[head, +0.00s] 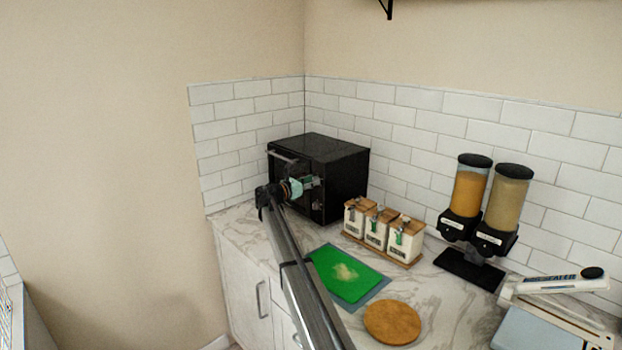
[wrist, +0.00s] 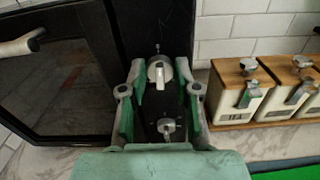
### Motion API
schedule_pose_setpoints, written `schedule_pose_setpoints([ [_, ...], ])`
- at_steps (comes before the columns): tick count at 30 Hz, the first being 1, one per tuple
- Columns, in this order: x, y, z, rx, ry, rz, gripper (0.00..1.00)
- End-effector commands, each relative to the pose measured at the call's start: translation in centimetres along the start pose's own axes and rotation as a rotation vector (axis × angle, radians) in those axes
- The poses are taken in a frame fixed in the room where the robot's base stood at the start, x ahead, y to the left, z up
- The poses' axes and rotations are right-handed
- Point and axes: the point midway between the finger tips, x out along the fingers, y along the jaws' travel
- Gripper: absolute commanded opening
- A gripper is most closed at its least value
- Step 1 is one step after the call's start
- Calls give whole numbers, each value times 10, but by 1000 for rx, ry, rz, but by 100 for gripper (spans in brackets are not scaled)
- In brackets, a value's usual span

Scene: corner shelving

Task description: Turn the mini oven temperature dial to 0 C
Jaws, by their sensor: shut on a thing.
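The black mini oven (head: 340,165) stands on the counter in the corner. In the wrist view its front panel carries an upper silver dial (wrist: 158,72) and a lower silver dial (wrist: 166,127). Their markings are too small to read, so I cannot tell which is the temperature dial. My gripper (head: 309,183) is at the right side of the oven front. In the wrist view my gripper (wrist: 162,70) has its green-padded fingers on either side of the upper dial and is shut on it. The lower dial shows between the fingers, closer to the palm.
The oven's glass door (wrist: 62,85) with its handle (wrist: 22,45) is left of the dials. Several lidded canisters (head: 382,231) stand right of the oven. A green board (head: 345,273), a round wooden board (head: 392,322) and two dispensers (head: 487,200) are further along.

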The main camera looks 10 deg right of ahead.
Motion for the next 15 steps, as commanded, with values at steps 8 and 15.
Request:
schedule_pose_setpoints([
  [8,1,1,1,-62,-2,1,0],
  [15,1,1,1,-69,-2,1,0],
])
